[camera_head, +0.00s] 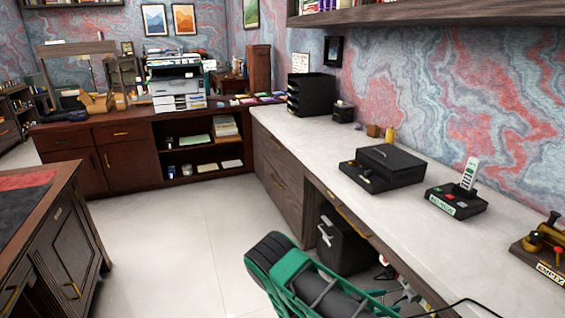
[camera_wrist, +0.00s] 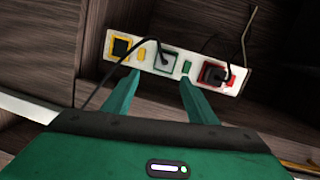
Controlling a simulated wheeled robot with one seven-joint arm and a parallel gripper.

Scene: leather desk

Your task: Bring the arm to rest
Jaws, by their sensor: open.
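My gripper (camera_wrist: 162,90) shows in the wrist view as two green fingers, spread apart with nothing between them. A white power strip (camera_wrist: 147,60) with yellow, grey, green and red parts lies beyond the fingertips. Black cables run from it; I cannot tell whether the fingers touch it. In the head view my green and black arm (camera_head: 310,285) is at the bottom centre, beside the front edge of the long white-topped desk (camera_head: 305,135). My fingers are not visible in that view.
On the desk stand a black box (camera_head: 385,165), a phone on a black base (camera_head: 462,195) and a black drawer unit (camera_head: 310,94). A black bin (camera_head: 345,245) is under the desk. A dark wooden desk (camera_head: 50,230) is at the left. The floor (camera_head: 170,235) between is clear.

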